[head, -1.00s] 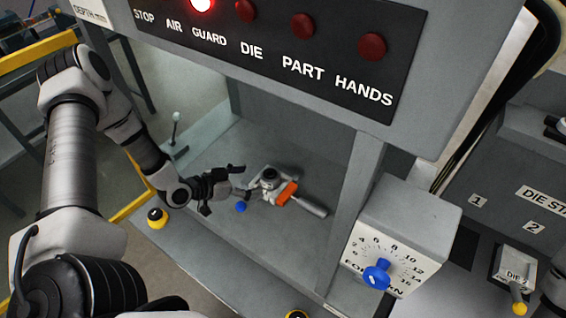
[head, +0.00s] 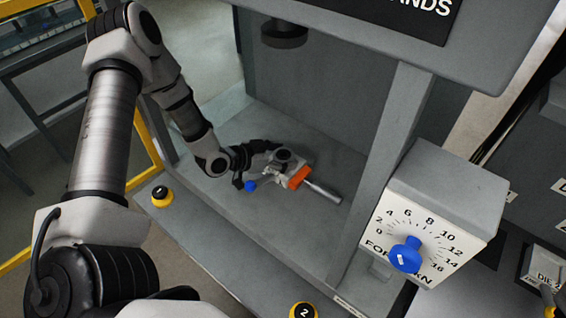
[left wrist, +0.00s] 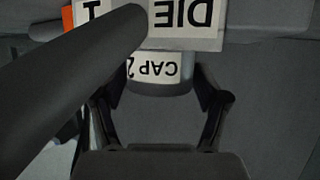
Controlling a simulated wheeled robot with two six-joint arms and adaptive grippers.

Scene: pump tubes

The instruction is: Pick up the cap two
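The cap two (left wrist: 157,72) is a grey round piece with an upside-down "CAP 2" label, in front of a plate lettered "DIE" (left wrist: 185,18). In the left wrist view, my left gripper (left wrist: 160,85) has its two fingers spread on either side of the cap; no firm contact shows. In the head view, my left gripper (head: 268,160) reaches in from the left at a small die assembly, where a dark round top (head: 284,156) shows. The gripper partly covers this assembly. My right gripper is in neither view.
An orange block (head: 299,178) and a silver cylinder (head: 323,192) lie right of the gripper, a blue knob (head: 251,186) in front. A grey post (head: 385,165) and dial box (head: 440,205) stand at right. A dark cylinder (left wrist: 70,85) crosses the left wrist view.

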